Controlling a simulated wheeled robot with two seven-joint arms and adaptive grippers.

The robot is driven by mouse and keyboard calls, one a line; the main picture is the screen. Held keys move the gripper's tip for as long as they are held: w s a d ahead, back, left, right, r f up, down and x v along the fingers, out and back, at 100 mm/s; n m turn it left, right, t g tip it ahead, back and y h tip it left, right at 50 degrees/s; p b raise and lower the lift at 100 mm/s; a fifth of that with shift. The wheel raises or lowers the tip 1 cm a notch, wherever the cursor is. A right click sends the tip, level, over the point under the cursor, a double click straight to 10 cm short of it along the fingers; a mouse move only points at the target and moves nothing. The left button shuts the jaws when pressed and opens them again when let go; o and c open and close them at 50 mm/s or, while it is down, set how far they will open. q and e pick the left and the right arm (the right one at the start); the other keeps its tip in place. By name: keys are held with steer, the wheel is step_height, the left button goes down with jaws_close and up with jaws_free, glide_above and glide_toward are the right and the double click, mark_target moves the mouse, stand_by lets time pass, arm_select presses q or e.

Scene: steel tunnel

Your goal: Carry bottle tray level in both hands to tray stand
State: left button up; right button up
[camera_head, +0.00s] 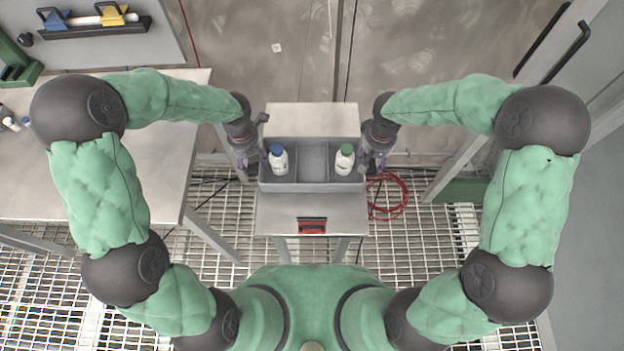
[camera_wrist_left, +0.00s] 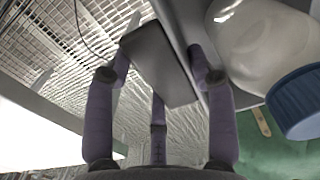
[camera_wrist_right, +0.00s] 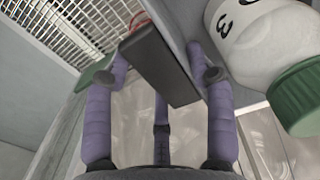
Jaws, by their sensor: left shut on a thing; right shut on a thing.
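The grey bottle tray (camera_head: 313,160) is in the middle of the head view, over or on the small steel stand (camera_head: 312,211); I cannot tell whether they touch. A blue-capped white bottle (camera_head: 279,160) stands in its left compartment and a green-capped one (camera_head: 344,160) in its right. The middle compartment is empty. My left gripper (camera_head: 251,162) is shut on the tray's left handle (camera_wrist_left: 162,68). My right gripper (camera_head: 372,158) is shut on its right handle (camera_wrist_right: 160,62). The tray looks about level. The blue cap (camera_wrist_left: 297,103) and green cap (camera_wrist_right: 300,98) show close in the wrist views.
A steel table (camera_head: 120,175) stands at the left with small bottles at its edge. A red coiled cable (camera_head: 392,197) lies right of the stand. A red-and-black item (camera_head: 312,226) is on the stand's near side. Grating floor surrounds it.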

steer(key=shift+d, duration=0.1)
